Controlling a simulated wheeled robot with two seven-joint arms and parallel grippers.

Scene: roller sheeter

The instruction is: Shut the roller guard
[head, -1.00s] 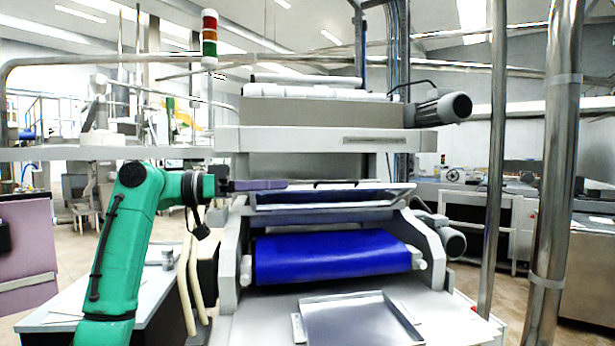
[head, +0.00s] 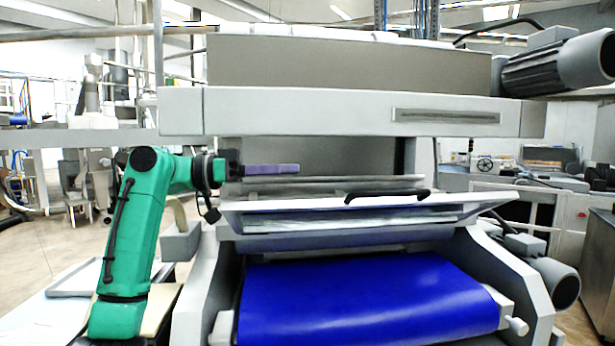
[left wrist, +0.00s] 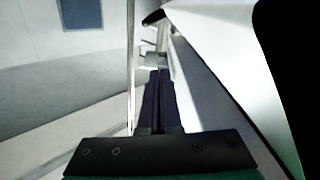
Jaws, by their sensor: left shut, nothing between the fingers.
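The roller guard (head: 345,222) is a pale framed panel with a long window and a black handle (head: 388,196) on its upper edge. In the head view it sits tilted and raised above the blue belt (head: 365,296). My left gripper (head: 296,169) has purple fingers, shut and empty, pointing right. In the head view they show above the guard's left part; I cannot tell the depth gap. In the left wrist view the shut fingers (left wrist: 159,74) lie left of a pale panel (left wrist: 215,45), likely the guard, with a dark handle end at its top. My right gripper is out of view.
The machine's wide upper housing (head: 340,112) hangs above the gripper. A grey motor (head: 560,62) juts out at the upper right. Grey side frames (head: 505,275) flank the belt. A side table (head: 75,275) stands at the left.

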